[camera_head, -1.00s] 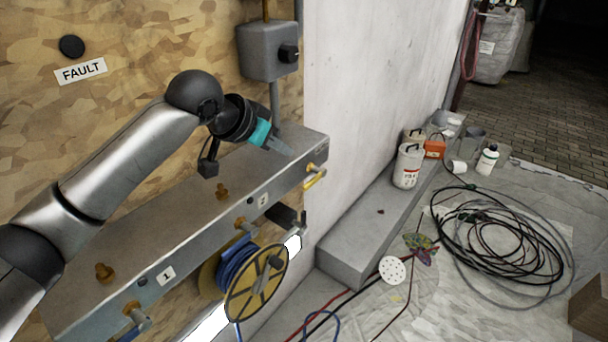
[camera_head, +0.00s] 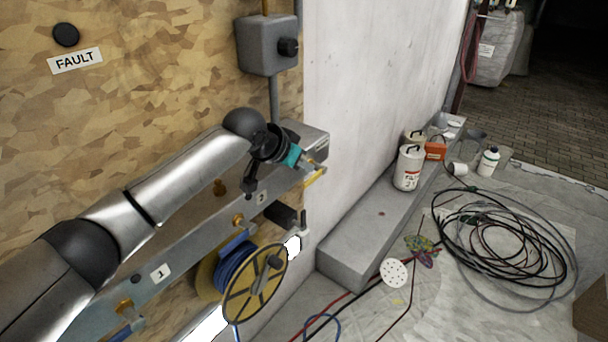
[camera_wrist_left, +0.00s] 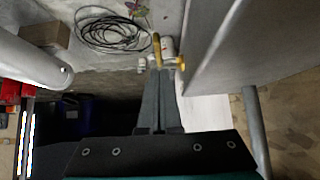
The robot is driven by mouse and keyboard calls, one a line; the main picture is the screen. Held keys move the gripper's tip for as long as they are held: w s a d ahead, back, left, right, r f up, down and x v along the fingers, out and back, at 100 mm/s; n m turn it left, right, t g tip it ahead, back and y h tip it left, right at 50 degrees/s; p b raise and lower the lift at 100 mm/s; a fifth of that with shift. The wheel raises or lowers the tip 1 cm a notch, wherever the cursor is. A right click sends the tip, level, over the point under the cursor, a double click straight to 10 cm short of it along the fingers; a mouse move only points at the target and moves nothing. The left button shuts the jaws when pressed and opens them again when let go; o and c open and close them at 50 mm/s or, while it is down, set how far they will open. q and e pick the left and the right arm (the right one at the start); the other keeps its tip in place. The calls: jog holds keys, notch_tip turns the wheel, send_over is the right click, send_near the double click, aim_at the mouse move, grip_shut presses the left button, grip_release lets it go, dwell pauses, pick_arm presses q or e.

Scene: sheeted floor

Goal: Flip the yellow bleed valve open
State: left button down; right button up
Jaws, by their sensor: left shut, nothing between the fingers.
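The yellow bleed valve (camera_head: 315,177) is at the right end of the grey metal box. Its yellow handle slants just below my left gripper (camera_head: 317,168). In the left wrist view the yellow handle (camera_wrist_left: 157,47) stands upright right at the fingertips of my left gripper (camera_wrist_left: 159,72), beside a silver body and a brass fitting. My left gripper is shut with nothing between its fingers. I cannot tell whether the fingertips touch the handle. My right gripper is not in view.
The metal box (camera_head: 190,232) carries labels 1 and 2 and blue-handled valves. A cable reel (camera_head: 255,285) hangs below it. A grey switch box (camera_head: 266,45) is on the board above. A white wall (camera_head: 370,90) stands to the right, with coiled cable (camera_head: 500,240) on the floor.

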pick_arm(q)
jog(key=shift+f, duration=1)
